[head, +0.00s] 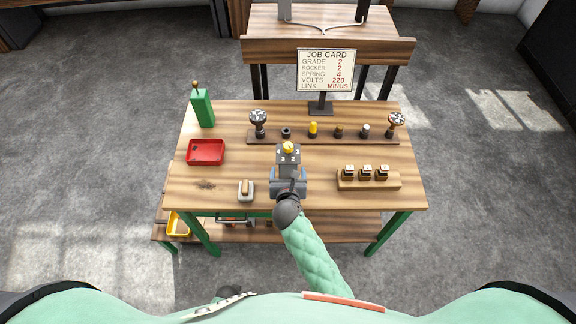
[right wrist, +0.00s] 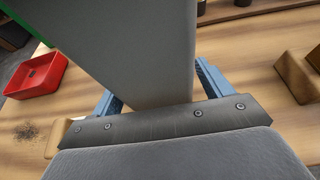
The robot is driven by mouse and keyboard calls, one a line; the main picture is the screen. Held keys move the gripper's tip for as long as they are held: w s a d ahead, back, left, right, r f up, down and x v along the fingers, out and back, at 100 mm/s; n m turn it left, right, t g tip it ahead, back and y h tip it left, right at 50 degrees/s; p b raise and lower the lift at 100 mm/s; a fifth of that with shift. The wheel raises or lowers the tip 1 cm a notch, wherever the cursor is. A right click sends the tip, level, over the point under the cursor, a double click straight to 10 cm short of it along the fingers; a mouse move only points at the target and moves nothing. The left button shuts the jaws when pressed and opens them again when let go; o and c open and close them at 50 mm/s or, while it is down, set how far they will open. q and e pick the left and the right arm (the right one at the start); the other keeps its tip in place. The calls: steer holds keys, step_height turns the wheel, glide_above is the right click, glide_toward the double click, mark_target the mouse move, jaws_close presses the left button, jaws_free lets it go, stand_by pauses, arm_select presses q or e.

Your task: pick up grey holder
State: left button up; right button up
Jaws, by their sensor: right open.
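My right gripper (head: 288,183) is open over the front middle of the bench.
A red tray (head: 206,152) and a green bottle-like post (head: 203,108) stand at the left. A wooden rack (head: 290,138) of several small parts runs along the back, below the job card (head: 325,70).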

mark_target(288, 167)
steer(key=shift+w, duration=0.1)
steer(key=c, duration=1.4)
arm_select(q)
steer(key=shift+s+f, duration=0.1)
steer(key=shift+s, duration=0.05)
